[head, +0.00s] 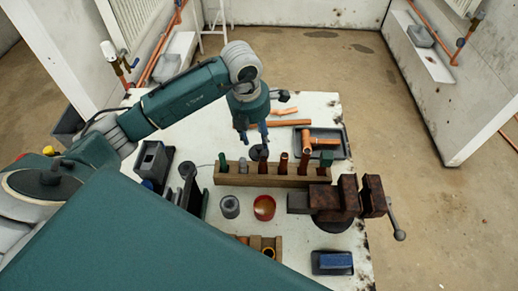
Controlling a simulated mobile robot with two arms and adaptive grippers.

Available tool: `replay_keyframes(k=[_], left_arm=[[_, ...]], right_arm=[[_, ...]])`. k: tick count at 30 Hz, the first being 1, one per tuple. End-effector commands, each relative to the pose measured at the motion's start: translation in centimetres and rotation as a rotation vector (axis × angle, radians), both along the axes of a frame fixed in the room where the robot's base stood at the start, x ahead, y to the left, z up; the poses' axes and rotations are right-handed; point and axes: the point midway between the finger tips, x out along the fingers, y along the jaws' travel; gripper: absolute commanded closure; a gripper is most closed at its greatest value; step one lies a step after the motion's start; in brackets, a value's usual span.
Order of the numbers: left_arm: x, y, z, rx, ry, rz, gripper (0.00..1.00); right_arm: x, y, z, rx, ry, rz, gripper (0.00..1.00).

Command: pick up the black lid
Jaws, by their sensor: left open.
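A small dark round thing (257,152), which looks like the black lid, lies on the white table (208,142) just behind the wooden rack. The rack's tools partly hide it. My left gripper (253,137) points down over the table, with its blue-grey fingers apart and nothing seen between them. Its tips are close above the dark round thing in the picture. I cannot tell the exact height gap. My right gripper is not in view.
The wooden rack (232,177) holds several upright handles and pipes in front of the lid. A rusty vise (348,199) stands right. A grey tray (333,134) with copper fittings lies behind. A red pot (264,208) and grey can (230,207) stand in front.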

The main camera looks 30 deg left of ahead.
Motion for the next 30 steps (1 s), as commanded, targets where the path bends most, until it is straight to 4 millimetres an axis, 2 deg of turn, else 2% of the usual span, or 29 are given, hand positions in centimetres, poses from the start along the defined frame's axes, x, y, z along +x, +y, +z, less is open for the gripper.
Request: replay_keyframes(k=[7, 10, 19, 20, 25, 30], left_arm=[[0.2, -0.2, -3.0, -0.002, 0.007, 0.0, 0.6], [0.5, -0.2, -4.4, -0.002, 0.004, 0.001, 0.6], [0.7, -0.2, -5.2, 0.0, -0.001, -0.001, 0.6], [0.7, -0.2, -5.2, 0.0, -0.001, -0.001, 0.62], [0.7, -0.2, -5.2, 0.0, -0.001, -0.001, 0.96], [0.7, -0.2, -5.1, 0.0, -0.001, -0.001, 0.96]], right_arm=[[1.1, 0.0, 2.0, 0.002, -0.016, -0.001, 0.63], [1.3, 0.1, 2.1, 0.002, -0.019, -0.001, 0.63], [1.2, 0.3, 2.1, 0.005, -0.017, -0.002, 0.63], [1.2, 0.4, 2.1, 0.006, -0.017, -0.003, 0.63], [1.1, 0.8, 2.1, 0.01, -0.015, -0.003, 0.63], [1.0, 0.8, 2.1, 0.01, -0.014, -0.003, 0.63]])
